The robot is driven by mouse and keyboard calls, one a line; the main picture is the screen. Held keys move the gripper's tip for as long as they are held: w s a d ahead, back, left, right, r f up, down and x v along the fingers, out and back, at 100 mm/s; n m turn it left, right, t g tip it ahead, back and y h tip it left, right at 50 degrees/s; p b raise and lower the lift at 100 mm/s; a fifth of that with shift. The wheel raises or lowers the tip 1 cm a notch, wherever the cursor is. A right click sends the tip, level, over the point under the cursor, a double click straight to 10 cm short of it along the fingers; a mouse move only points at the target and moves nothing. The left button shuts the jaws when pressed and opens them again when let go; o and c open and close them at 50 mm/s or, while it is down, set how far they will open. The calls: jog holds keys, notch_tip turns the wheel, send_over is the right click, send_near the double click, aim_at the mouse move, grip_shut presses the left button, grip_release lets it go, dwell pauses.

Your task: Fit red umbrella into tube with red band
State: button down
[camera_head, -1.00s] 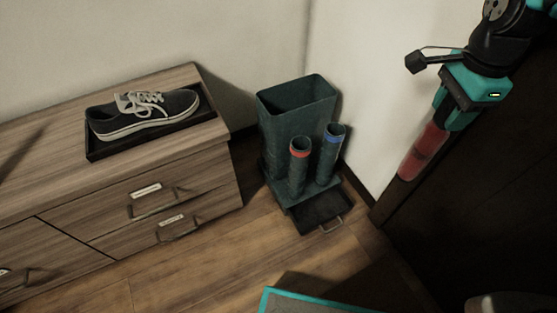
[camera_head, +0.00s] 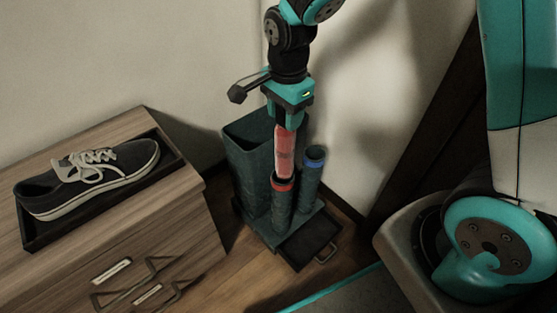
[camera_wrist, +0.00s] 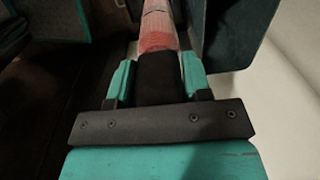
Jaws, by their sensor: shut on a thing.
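The red umbrella (camera_head: 285,158) hangs nearly upright from my gripper (camera_head: 285,118), which is shut on its dark upper end. The tube with the red band (camera_head: 281,205) stands upright in the dark green stand. The umbrella's lower end is in line with the red-banded mouth (camera_head: 282,184) in the head view; whether it is just above, in front of or inside the mouth I cannot tell. In the wrist view the umbrella (camera_wrist: 158,28) runs away from between the teal fingers (camera_wrist: 155,80), and its far end is out of frame.
The tube with the blue band (camera_head: 312,178) stands close on the right. A tall open bin (camera_head: 250,165) is behind, and a shallow dark tray (camera_head: 308,245) is in front. A wooden dresser (camera_head: 120,220) with a shoe (camera_head: 90,178) on a tray stands at left.

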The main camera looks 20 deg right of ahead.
aim_at(283, 152)
jog(key=shift+g, duration=0.4)
jog(key=f+b, duration=0.1)
jog(key=f, duration=0.3)
jog(key=w+f+b, duration=0.1)
jog(key=f, duration=0.4)
jog(key=f+b, duration=0.1)
jog(key=f, duration=0.4)
jog(key=shift+w+a+f, duration=0.25)
jog(key=shift+d+r+b, duration=0.1)
jog(key=shift+b, duration=0.35)
jog(key=shift+s+d+r, duration=0.15)
jog(key=shift+s+r, duration=0.3)
jog(key=shift+s, duration=0.05)
jog(key=shift+d+r, duration=0.1)
jog(key=shift+r, duration=0.4)
jog(key=c, duration=0.6)
grip_release()
jog(key=shift+s+r, duration=0.2)
jog(key=shift+r+p, duration=0.2)
jog(key=shift+p, duration=0.1)
